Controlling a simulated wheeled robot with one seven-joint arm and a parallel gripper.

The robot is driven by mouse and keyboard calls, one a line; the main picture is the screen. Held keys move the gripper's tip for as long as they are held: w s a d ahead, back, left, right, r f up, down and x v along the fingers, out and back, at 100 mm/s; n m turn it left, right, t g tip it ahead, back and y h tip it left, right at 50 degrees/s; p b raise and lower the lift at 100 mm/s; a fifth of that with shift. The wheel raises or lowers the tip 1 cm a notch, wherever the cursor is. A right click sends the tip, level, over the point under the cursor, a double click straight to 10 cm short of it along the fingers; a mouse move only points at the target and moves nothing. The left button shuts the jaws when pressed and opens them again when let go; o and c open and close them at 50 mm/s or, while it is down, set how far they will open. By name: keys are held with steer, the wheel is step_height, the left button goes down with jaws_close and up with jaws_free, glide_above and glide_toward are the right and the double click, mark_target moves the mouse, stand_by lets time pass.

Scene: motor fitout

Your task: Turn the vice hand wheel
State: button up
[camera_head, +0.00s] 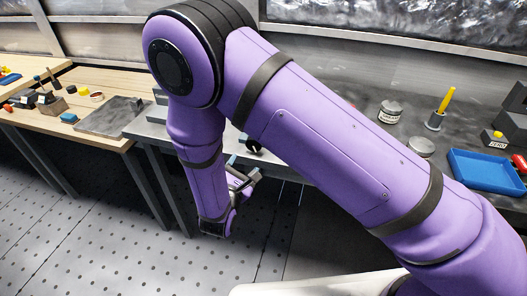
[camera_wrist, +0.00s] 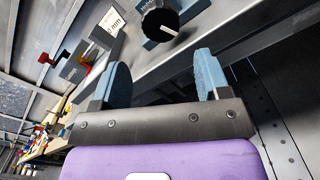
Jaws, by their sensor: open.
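A black round knob with a white mark, which looks like the vice hand wheel (camera_wrist: 158,24), sits at the table's front edge in the wrist view, on a blue-grey body (camera_wrist: 185,10). In the head view the black wheel (camera_head: 254,147) shows partly beside my arm, which hides most of the body behind it. My gripper (camera_wrist: 162,78) is open and empty, its two blue-grey fingers apart. The wheel lies beyond the fingertips, roughly between them, and appears not touched. In the head view my gripper (camera_head: 247,180) is below and in front of the table edge.
A wooden bench (camera_head: 102,132) with a grey plate (camera_head: 108,116) stands at left. The floor in front is clear.

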mark_target(255, 151)
steer(key=shift+m, duration=0.3)
steer(key=x, duration=1.1)
steer(key=shift+c, duration=0.2)
steer(key=c, duration=0.6)
